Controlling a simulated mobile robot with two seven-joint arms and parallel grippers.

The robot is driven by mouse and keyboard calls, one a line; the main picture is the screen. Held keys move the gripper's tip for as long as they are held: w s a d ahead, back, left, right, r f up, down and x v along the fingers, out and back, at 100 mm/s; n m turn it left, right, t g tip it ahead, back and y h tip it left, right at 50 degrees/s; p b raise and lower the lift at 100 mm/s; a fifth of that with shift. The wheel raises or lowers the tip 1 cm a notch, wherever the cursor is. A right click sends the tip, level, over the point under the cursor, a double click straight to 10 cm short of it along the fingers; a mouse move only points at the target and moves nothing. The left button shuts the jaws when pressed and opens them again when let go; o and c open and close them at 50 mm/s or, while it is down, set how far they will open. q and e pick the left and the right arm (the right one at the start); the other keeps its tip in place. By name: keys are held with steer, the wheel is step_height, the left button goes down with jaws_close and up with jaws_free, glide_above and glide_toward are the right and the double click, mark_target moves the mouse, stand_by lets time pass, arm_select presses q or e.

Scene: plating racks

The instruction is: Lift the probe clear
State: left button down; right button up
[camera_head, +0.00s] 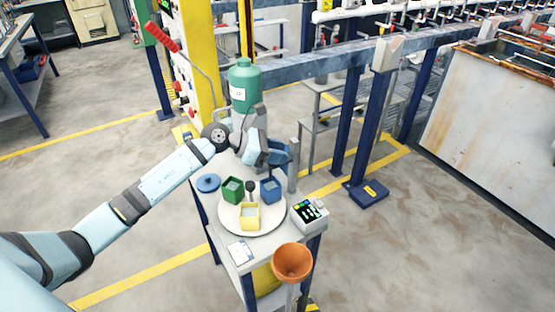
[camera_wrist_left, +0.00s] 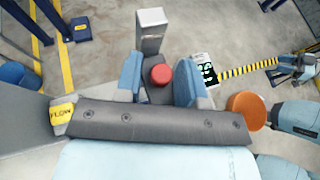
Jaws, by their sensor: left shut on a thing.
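My left gripper (camera_head: 276,155) is at the back of a small grey table, beside a grey upright post (camera_head: 293,178). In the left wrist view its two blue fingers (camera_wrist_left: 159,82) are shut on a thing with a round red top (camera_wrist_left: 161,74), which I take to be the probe. The rest of it is hidden below the fingers, so I cannot tell if it touches anything. The probe is hidden in the head view. Part of my right arm with its gripper (camera_wrist_left: 287,68) shows small at the right of the wrist view, its jaws unclear.
A white round plate (camera_head: 232,225) holds green (camera_head: 232,196), blue (camera_head: 270,197) and yellow (camera_head: 250,223) cups around a dark knob. A meter (camera_head: 309,212) and orange funnel (camera_head: 292,262) stand right and front.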

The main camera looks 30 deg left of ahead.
arm_select(q)
steer(key=shift+s+d+r, duration=0.1)
steer(key=shift+r, duration=0.45)
steer(key=c, duration=1)
jaws_free()
